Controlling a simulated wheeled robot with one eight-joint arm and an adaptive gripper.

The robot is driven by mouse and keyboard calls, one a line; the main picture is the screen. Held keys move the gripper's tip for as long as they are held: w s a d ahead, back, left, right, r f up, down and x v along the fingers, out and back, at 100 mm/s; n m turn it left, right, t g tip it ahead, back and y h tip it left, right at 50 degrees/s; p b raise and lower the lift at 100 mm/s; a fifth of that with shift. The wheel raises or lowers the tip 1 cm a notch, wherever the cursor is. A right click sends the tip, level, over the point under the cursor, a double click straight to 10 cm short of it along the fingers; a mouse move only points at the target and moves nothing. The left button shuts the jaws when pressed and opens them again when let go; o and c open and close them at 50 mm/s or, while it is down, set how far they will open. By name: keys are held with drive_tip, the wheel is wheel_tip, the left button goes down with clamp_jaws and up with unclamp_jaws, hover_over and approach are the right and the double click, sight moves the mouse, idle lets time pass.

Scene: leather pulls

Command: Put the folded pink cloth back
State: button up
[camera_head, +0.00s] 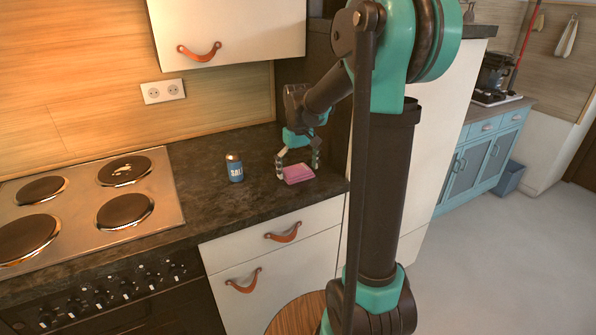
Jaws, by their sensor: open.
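The folded pink cloth (298,174) lies on the dark countertop (215,205), near its right front end. My gripper (296,168) is open and points down over the cloth. One finger is at the cloth's left side and the other is by its right side. I cannot tell whether the fingers touch it.
A blue salt can (234,168) stands on the counter left of my gripper. A stove (75,205) with several burners is farther left. A white upper cabinet (228,30) hangs above. A drawer (275,240) with a leather pull is below the counter and is shut.

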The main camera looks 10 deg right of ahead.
sight(298, 169)
drive_tip(key=shift+r, duration=0.1)
wheel_tip(298, 169, up, 12)
idle(0.5)
